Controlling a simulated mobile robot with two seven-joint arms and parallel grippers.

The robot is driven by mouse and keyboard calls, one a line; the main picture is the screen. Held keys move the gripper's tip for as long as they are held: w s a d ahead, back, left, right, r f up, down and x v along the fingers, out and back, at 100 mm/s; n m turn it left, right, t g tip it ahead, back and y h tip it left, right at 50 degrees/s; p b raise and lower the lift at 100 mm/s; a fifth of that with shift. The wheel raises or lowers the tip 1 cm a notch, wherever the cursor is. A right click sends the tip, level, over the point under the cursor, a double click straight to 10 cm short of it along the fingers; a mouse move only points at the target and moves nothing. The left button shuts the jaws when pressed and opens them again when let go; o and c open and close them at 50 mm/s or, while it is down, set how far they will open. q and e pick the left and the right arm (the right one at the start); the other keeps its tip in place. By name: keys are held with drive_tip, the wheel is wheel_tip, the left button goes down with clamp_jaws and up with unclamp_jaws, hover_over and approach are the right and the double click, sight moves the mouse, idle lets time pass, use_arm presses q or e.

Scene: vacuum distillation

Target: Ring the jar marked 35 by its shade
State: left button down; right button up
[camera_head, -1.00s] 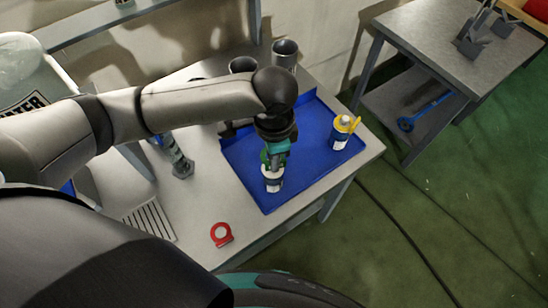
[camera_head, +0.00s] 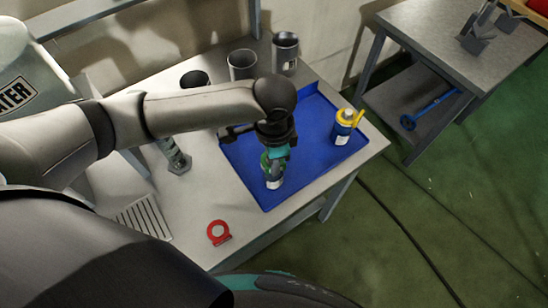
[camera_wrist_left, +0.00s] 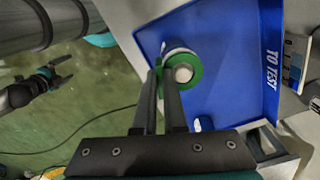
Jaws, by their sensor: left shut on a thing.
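A jar with a white label (camera_head: 272,184) stands on the blue tray (camera_head: 239,157), below my left gripper (camera_head: 272,158). My left gripper is shut on the green ring (camera_wrist_left: 196,70), whose side lies between the fingers. In the left wrist view the ring surrounds the jar's round white top (camera_wrist_left: 183,73); I cannot tell how far down it sits. My right gripper (camera_wrist_left: 66,67) is open and empty over the floor. Jar numbers are unreadable.
A metal stand (camera_head: 178,160) and a slotted grille (camera_head: 143,219) are left of the tray. A second table (camera_head: 440,45) stands at the right. The tray's middle is clear.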

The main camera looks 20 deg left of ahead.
use_arm(q)
drive_tip(key=shift+f, duration=0.3)
drive_tip(key=c, duration=0.9)
unclamp_jaws()
wheel_tip(320, 180, up, 15)
drive_tip(key=shift+r+p, duration=0.15)
drive_tip(key=shift+p, duration=0.8)
drive_tip(key=shift+s, duration=0.1)
